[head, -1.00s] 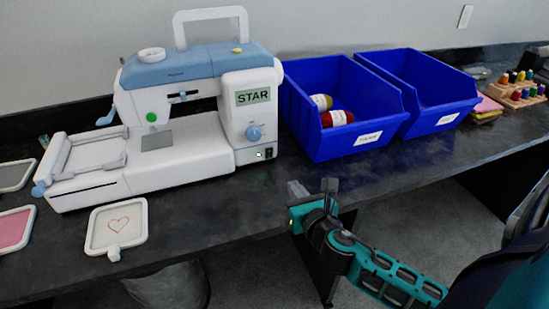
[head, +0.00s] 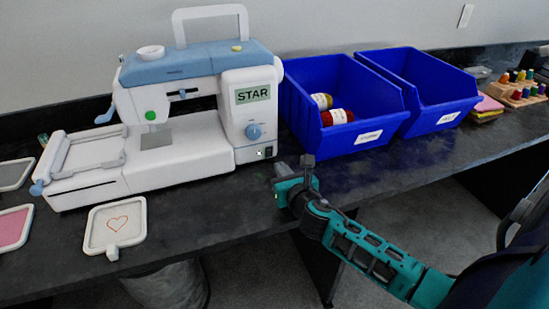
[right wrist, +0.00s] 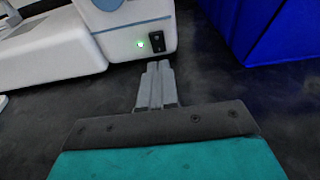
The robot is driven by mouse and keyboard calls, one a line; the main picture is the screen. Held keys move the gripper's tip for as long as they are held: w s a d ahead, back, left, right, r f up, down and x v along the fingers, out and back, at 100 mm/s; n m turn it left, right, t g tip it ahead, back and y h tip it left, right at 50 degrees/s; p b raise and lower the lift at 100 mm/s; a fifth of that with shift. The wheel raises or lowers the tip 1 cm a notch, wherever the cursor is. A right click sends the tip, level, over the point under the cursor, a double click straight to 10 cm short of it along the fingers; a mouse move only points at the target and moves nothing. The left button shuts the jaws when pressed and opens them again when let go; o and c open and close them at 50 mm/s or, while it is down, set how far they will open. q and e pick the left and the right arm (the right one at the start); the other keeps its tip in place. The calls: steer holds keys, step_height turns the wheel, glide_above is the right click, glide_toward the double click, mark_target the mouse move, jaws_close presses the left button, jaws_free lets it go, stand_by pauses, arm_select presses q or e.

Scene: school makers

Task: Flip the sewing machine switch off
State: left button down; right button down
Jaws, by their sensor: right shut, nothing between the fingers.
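The white and blue sewing machine (head: 195,110) stands on the dark table at the left in the head view. Its black switch (head: 268,152) sits low on the right end of its front, beside a small lit green light (head: 259,153). In the right wrist view the switch (right wrist: 157,41) and light (right wrist: 140,43) show just beyond the fingertips. My right gripper (head: 278,168) is shut and empty, slightly in front of and right of the switch, apart from it. In the right wrist view the gripper (right wrist: 159,66) points at the machine's base. My left gripper is out of view.
Two blue bins (head: 300,122) stand right of the machine; the nearer one holds spools (head: 337,118). A hoop with a heart (head: 114,228) lies in front of the machine. The table between the machine and the front edge is clear near my gripper.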

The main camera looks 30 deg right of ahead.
mark_target(270, 150)
steer(key=x, duration=0.2)
steer(key=r+x, duration=0.1)
steer(key=x, duration=0.2)
steer(key=shift+w+d, duration=0.1)
steer(key=shift+w, duration=0.25)
steer(key=shift+r, duration=0.1)
steer(key=shift+w+d+r+p, duration=0.1)
steer(key=shift+w+r+p, duration=0.1)
steer(key=shift+w+p, duration=0.1)
steer(key=shift+f, duration=0.15)
steer(key=shift+s, duration=0.1)
